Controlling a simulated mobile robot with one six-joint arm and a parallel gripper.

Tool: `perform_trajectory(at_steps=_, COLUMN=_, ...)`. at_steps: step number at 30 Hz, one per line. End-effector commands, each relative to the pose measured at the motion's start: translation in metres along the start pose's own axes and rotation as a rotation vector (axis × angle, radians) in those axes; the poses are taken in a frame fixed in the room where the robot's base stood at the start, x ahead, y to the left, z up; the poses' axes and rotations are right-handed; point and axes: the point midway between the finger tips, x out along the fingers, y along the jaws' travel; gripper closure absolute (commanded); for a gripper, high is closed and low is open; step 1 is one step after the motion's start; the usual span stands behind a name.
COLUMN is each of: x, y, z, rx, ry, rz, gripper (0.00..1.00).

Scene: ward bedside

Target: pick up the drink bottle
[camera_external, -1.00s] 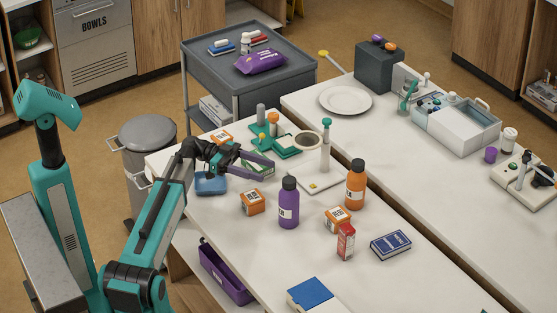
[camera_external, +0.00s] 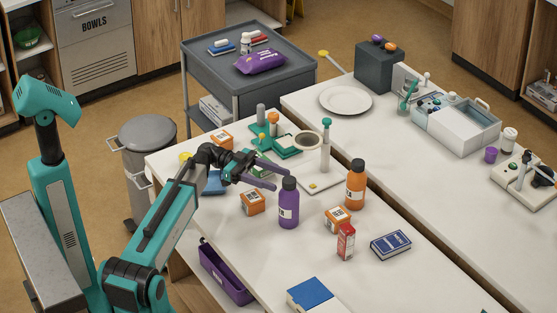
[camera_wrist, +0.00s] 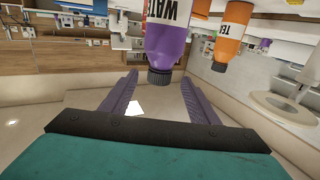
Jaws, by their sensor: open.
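A purple bottle (camera_external: 288,207) with a black cap and white label stands upright on the near table. In the wrist view it appears inverted, and the purple bottle's label (camera_wrist: 170,12) reads "WATE". An orange bottle (camera_external: 355,188) with a black cap stands to its right; it also shows in the wrist view, where the orange bottle (camera_wrist: 229,42) has a partly readable label. My gripper (camera_external: 280,179) is open, its purple fingers pointing at the upper part of the purple bottle. In the wrist view the bottle's cap lies between the fingertips. Contact cannot be told.
Small orange boxes (camera_external: 252,203) (camera_external: 337,219) flank the purple bottle. A red-and-white carton (camera_external: 346,242) and a blue box (camera_external: 390,245) are to the right. A white board (camera_external: 318,184) with a teal-topped stand (camera_external: 326,150) is behind. The near table's front is mostly clear.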

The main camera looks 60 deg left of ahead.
Motion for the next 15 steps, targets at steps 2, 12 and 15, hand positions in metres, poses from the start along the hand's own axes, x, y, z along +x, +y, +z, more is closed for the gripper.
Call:
perform_trajectory(at_steps=2, x=0.013, y=0.002, z=-0.001, rx=-0.001, ry=0.0, rz=0.003, gripper=0.45)
perform_trajectory(at_steps=12, x=0.039, y=0.0, z=0.0, rx=0.001, ry=-0.001, rz=0.0, gripper=0.45)
perform_trajectory(at_steps=15, x=0.04, y=0.0, z=0.0, rx=0.001, ry=0.0, rz=0.0, gripper=0.45)
